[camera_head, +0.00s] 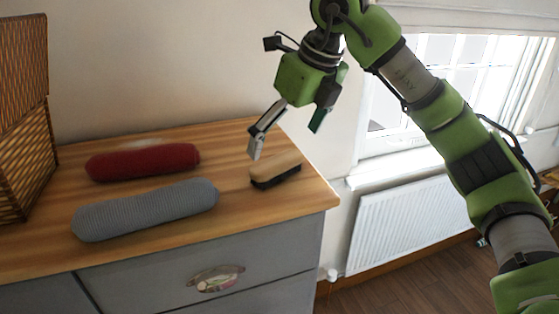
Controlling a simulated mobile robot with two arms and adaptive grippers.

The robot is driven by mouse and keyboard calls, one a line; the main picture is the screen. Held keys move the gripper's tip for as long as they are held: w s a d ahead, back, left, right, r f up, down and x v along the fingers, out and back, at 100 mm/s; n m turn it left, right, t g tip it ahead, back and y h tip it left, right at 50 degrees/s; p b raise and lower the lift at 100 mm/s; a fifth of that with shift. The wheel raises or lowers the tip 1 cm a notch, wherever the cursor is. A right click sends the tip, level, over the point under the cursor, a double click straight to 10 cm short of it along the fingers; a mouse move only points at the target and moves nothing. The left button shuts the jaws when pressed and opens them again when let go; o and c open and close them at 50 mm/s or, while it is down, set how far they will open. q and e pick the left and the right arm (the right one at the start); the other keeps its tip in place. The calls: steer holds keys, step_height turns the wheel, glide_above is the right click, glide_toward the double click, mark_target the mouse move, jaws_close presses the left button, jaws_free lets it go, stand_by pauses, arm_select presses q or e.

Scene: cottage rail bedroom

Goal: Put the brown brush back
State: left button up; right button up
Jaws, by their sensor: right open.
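The brown brush (276,169) has a light wooden back and dark bristles underneath. It lies on the wooden top of the grey dresser (246,208), near the right end. My right gripper (287,139) is open and empty above the brush, with its fingers pointing down. One finger reaches down close to the brush's left end; I cannot tell if it touches. The other finger is higher, to the right of the brush. My left gripper is not in view.
A red bolster (143,161) and a grey ribbed bolster (146,209) lie on the dresser, left of the brush. A wicker basket (22,120) stands at the left edge. A window (440,60) and a white radiator (405,225) are to the right.

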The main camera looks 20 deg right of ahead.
steer(key=v, duration=0.5)
steer(key=shift+r, duration=0.15)
